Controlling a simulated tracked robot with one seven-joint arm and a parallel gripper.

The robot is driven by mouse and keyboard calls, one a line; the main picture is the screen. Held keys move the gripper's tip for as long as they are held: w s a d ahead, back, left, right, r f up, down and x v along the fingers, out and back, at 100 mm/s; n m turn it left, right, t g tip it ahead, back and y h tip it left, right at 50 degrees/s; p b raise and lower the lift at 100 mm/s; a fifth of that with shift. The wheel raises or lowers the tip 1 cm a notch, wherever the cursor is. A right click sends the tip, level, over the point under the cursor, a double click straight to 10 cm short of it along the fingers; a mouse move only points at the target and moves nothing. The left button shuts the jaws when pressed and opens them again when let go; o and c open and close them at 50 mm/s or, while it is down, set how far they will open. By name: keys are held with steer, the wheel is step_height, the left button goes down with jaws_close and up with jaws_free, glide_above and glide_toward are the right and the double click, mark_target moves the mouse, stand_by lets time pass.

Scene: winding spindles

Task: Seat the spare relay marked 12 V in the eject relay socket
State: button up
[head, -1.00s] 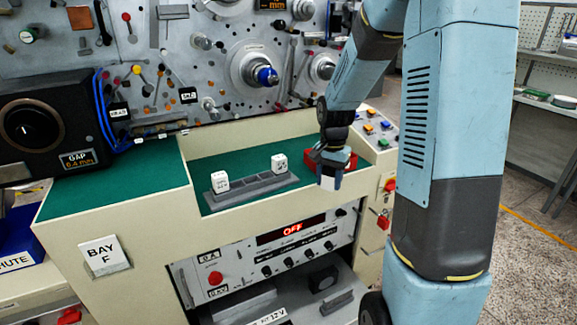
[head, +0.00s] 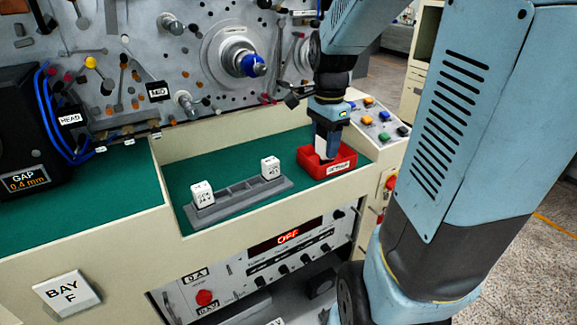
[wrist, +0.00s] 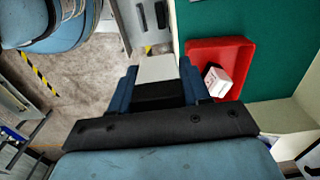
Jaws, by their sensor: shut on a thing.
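My gripper (head: 325,148) is shut on a white relay (head: 321,146), which also shows between the fingers in the wrist view (wrist: 156,68). No marking on it can be read. In the head view it hangs over the red tray (head: 347,172); its exact height is unclear. Another white relay (wrist: 217,82) with small print lies tilted in the tray in the wrist view. The grey socket rail (head: 236,205) stands left of the tray. It bears a white relay (head: 202,194) at its left end and another (head: 270,167) near its right end, with empty sockets between. I cannot tell which socket is eject.
The rail and tray stand on green matting (head: 225,160) in a recess with cream walls. A button panel (head: 378,120) lies right of the tray. The spindle panel (head: 140,45) rises behind. A control unit with a red display (head: 288,236) is below in front.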

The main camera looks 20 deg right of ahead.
steer(key=w+a+f, duration=0.1)
steer(key=w+f, duration=0.2)
steer(key=w, duration=0.4)
glide_above(297, 170)
steer(key=s, duration=0.2)
steer(key=f, duration=0.4)
steer(key=shift+w+d+f, duration=0.15)
steer(key=shift+w+f, duration=0.05)
steer(key=shift+f, duration=0.1)
steer(key=shift+w+f, duration=0.65)
steer(key=shift+f, duration=0.05)
steer(key=shift+w+a+f, duration=0.1)
steer(key=shift+a+f, duration=0.1)
steer(key=shift+f, duration=1.45)
steer(key=o, duration=1.2)
steer(key=shift+f, duration=0.1)
steer(key=shift+c, duration=0.2)
